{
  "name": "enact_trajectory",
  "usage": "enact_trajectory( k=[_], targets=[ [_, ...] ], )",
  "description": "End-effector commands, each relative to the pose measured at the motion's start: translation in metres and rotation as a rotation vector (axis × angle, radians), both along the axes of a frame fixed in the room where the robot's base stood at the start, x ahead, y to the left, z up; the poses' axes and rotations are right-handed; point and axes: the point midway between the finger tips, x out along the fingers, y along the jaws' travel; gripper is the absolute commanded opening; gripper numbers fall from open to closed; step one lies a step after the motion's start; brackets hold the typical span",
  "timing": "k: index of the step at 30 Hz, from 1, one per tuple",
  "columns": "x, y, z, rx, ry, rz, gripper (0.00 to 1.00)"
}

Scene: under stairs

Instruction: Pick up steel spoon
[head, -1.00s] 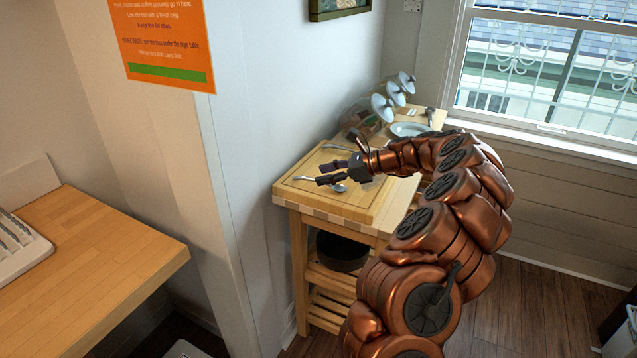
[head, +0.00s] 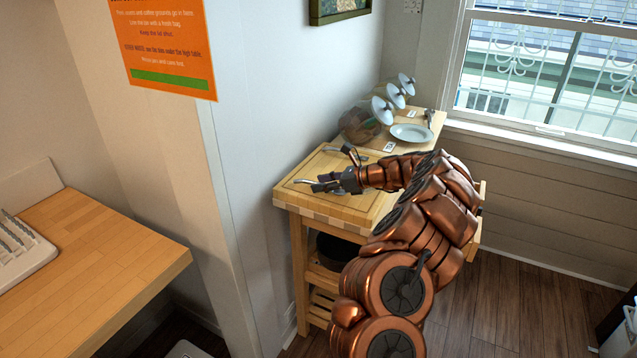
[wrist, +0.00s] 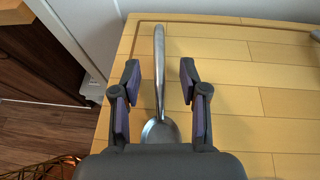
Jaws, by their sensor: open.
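The steel spoon (wrist: 159,60) lies on the wooden board (wrist: 235,75), its handle pointing up the wrist view and its bowl (wrist: 160,131) close to my gripper's palm, partly hidden by it. My gripper (wrist: 160,78) is open, with one finger on each side of the handle and visible gaps between. In the head view, my gripper (head: 323,183) is low over the left part of the board (head: 330,206), and the spoon's handle end (head: 302,181) shows just left of the fingers. I cannot tell whether the fingertips touch the board.
Another silver utensil (head: 332,149) lies farther back on the board. Glass jars (head: 358,124) and a white plate (head: 411,133) stand behind it on the cart. A wall (head: 255,120) borders the cart's left side. A wooden counter (head: 90,270) is at the left.

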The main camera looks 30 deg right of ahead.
Motion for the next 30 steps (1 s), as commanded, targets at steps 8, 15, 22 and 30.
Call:
enact_trajectory(
  k=[8, 15, 22, 30],
  targets=[
    [0.0044, 0.0030, -0.0025, -0.001, 0.000, -0.002, 0.44],
    [0.0043, 0.0027, -0.0023, -0.001, 0.000, -0.002, 0.20],
    [0.0043, 0.0026, -0.0022, -0.001, 0.000, -0.002, 0.00],
    [0.0043, 0.0026, -0.0022, -0.001, 0.000, -0.002, 0.00]
  ],
)
